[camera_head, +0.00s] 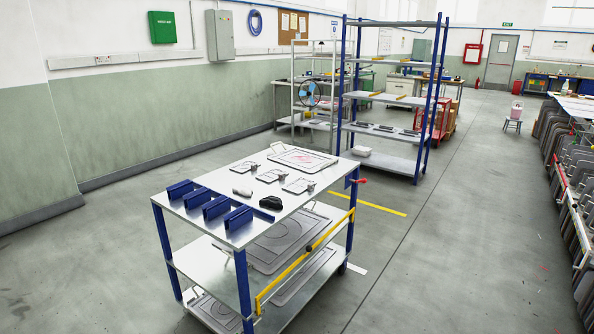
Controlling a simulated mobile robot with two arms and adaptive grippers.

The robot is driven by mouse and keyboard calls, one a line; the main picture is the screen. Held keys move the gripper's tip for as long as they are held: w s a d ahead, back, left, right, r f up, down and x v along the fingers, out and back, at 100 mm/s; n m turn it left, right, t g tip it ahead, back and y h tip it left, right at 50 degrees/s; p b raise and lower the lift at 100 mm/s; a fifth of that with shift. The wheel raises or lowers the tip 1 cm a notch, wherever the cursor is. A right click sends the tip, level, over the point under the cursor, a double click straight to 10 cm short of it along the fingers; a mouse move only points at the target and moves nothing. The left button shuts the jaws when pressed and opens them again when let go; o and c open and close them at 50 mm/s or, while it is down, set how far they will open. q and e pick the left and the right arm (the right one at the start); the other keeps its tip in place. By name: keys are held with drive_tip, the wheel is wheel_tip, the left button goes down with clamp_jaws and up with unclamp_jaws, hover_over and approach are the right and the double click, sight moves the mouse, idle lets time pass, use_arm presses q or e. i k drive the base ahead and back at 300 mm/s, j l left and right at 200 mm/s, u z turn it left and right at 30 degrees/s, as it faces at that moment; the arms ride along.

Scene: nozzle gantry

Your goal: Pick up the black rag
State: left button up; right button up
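A small black lump (270,202), which looks like the black rag, lies on the white top of a blue-legged cart (228,178). It sits near the cart's right edge, just right of the blue blocks. Its folds are too small to make out. Neither of my grippers shows in this view.
On the cart top are several blue blocks (181,188), a small grey item (242,192), several small metal plates (269,175) and a larger tray (301,157). A yellow bar (330,234) runs along its right side. A blue-post shelf (388,131) stands behind.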

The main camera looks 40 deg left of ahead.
sight(273, 202)
drive_tip(key=i+u, duration=0.35)
drive_tip(key=i+l+u, duration=0.15)
drive_tip(key=u, duration=0.25)
drive_tip(key=i+l+u, duration=0.2)
drive_tip(key=u, duration=0.15)
drive_tip(key=i+u, duration=0.1)
drive_tip(key=u, duration=0.3)
